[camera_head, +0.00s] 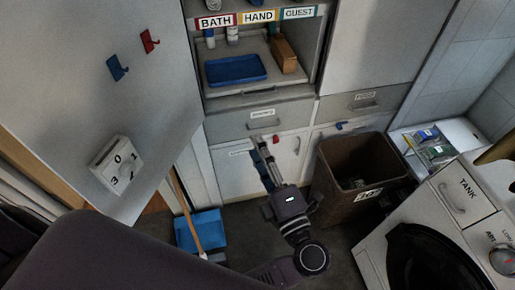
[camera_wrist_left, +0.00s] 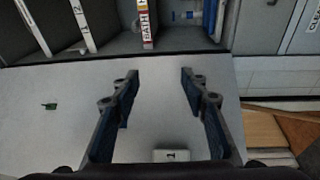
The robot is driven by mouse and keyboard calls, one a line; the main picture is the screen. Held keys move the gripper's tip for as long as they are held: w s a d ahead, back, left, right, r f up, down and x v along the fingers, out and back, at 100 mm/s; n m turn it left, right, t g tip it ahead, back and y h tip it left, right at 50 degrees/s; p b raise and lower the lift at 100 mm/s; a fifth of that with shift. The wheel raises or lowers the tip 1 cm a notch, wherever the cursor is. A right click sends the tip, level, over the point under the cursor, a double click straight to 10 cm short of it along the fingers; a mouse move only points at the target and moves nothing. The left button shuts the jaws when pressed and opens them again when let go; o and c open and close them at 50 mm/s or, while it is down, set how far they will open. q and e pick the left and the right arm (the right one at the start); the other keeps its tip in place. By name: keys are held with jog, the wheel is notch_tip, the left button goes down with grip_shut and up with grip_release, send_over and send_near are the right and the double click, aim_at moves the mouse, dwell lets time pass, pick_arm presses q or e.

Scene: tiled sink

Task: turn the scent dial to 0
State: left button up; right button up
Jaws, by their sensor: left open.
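A white box with the digits 0, 1 and 3 on its face (camera_head: 118,165), apparently the scent dial, is fixed to the pale grey panel at the left of the head view. Its pointer is too small to make out. In the left wrist view the box (camera_wrist_left: 171,156) shows at the bottom with a "1" on it, partly cut off by the gripper body. My left gripper (camera_head: 262,152) is open and empty, with its fingers (camera_wrist_left: 160,74) spread apart. It is to the right of the box in the head view and not touching it. My right gripper is not in view.
Red (camera_head: 149,41) and blue (camera_head: 117,68) hooks stick out of the panel above the box. A blue dustpan (camera_head: 199,231) and a brown bin (camera_head: 352,165) stand on the floor. A white washer (camera_head: 445,225) with its own dial (camera_head: 502,259) is at the right. Drawers (camera_head: 262,117) are behind.

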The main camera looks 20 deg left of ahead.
pick_arm(q)
jog(key=v, duration=0.7)
jog(key=shift+w, duration=0.1)
